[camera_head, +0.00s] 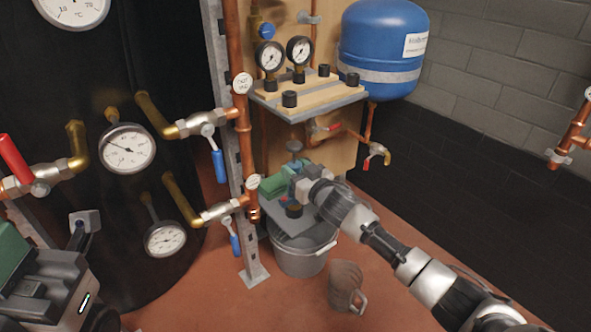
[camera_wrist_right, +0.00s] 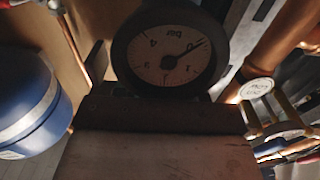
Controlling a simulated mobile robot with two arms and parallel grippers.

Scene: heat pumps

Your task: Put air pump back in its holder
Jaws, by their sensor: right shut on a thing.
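My right gripper (camera_head: 297,184) comes in from the lower right and is shut at a small green and grey body (camera_head: 273,187), which appears to be the air pump. The gripper hides much of it. They are just above a grey plate (camera_head: 281,219) with a black cap. I cannot tell which part is the holder, or whether the pump touches the plate. In the right wrist view a round dial gauge (camera_wrist_right: 168,52) and a brown block (camera_wrist_right: 160,150) fill the middle; the grip itself is not clear.
A shelf (camera_head: 308,97) with two gauges is above the gripper. A blue tank (camera_head: 376,38) hangs at the upper right. Copper pipe (camera_head: 243,130) and valves stand left. A grey bucket (camera_head: 303,262) and a brown jug (camera_head: 344,284) stand on the floor. Open floor lies between them and the wall.

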